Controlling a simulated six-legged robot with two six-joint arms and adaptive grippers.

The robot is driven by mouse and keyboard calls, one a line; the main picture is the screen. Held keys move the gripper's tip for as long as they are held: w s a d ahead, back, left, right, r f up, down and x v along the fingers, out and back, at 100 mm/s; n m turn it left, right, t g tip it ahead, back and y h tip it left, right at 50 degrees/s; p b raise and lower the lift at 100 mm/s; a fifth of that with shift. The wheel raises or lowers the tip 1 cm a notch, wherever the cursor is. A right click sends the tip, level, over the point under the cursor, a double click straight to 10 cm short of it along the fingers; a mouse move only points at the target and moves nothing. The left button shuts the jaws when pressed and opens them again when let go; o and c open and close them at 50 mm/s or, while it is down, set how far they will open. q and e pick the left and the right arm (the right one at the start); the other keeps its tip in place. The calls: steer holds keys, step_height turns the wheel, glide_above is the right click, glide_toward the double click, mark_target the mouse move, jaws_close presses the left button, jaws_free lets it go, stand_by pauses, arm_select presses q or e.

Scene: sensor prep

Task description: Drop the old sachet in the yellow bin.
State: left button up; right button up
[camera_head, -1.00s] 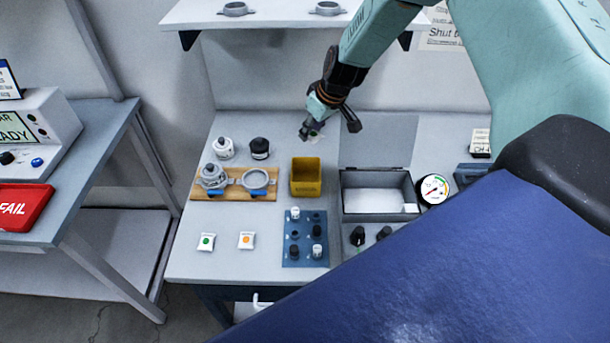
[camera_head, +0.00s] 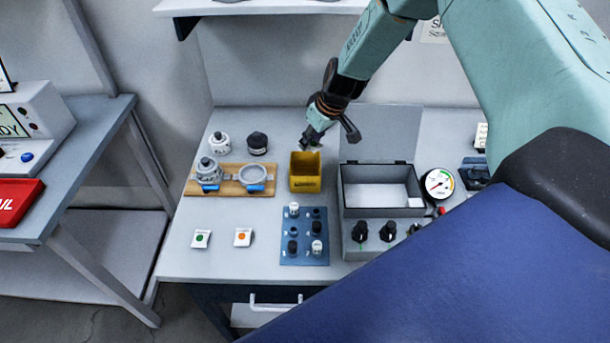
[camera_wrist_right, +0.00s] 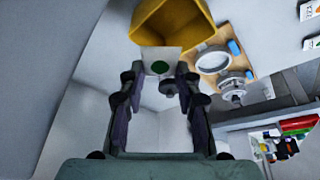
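The yellow bin (camera_head: 306,185) stands upright on the table in the head view, and it fills the top of the right wrist view (camera_wrist_right: 172,28). My right gripper (camera_head: 308,144) is just above and behind the bin's back rim. In the right wrist view, the fingers of that gripper (camera_wrist_right: 160,72) are closed on a white sachet (camera_wrist_right: 147,57) with a dark green dot, held at the fingertips beside the bin's rim. In the head view this sachet is mostly hidden by the gripper. My left gripper is not in view.
Two white sachets lie front left, one with a green dot (camera_head: 201,239), one with an orange dot (camera_head: 242,237). A wooden board (camera_head: 231,170) with metal fittings is left of the bin. A blue mat (camera_head: 304,225) is in front; an open grey box (camera_head: 382,211) is right.

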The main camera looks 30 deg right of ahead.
steer(key=o, duration=0.5)
steer(key=shift+w, duration=0.1)
steer(key=shift+r, duration=0.15)
steer(key=shift+v, duration=5.9)
steer(key=shift+a, duration=0.15)
